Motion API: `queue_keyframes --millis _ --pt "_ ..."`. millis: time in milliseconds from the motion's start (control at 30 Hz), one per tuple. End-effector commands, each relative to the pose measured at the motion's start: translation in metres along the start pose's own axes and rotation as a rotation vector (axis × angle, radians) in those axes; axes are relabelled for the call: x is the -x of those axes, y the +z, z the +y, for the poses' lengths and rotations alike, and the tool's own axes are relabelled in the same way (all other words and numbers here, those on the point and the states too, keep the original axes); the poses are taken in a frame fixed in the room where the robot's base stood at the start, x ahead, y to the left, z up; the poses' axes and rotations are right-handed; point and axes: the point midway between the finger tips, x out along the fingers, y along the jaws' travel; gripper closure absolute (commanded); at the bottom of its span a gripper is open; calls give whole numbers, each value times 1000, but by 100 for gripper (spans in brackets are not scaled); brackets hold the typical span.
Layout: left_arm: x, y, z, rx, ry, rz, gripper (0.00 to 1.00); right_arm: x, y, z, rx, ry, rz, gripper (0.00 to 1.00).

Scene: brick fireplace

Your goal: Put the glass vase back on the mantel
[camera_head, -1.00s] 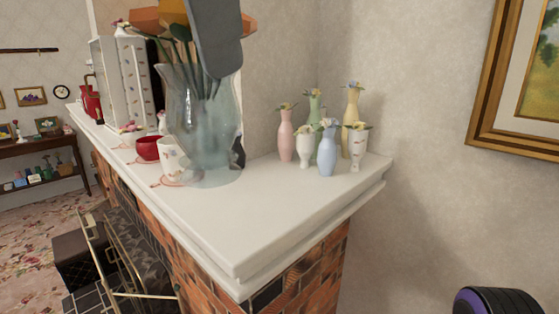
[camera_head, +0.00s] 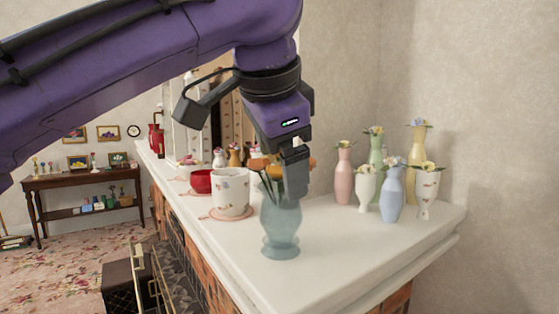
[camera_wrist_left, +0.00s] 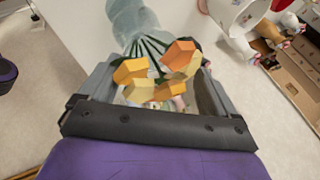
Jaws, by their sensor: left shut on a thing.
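The glass vase (camera_head: 281,226) is bluish and see-through, with orange flowers in its top. It stands upright at the mantel (camera_head: 350,255), over the white top near the front edge. I cannot tell whether its base touches the top. My left gripper (camera_head: 292,180) points down from above and is shut on the vase around its upper part, partly hiding the flowers. In the left wrist view the flowers (camera_wrist_left: 158,76) show between the fingers, with the vase (camera_wrist_left: 132,22) beyond them. My right gripper is not in view.
Several small bud vases (camera_head: 390,187) stand to the right on the mantel. A white flowered cup (camera_head: 231,193) is just left of the vase, with a red cup (camera_head: 201,182) behind it. The front right of the mantel top is clear.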

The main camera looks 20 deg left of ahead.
Motion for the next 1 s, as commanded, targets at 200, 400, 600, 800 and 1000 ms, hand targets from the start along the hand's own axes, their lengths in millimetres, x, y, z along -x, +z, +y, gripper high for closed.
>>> queue_keyframes --millis 200,400,600,800,1000 --pt "-3 1 2 0 0 0 0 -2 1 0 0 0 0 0" --pt "-2 1 1 0 0 0 0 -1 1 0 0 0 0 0" --pt "25 -2 -1 1 0 3 0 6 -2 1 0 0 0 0" --pt "80 -2 -2 -1 0 2 0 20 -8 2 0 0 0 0" --pt "115 -1 -2 0 2 0 0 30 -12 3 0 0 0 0"
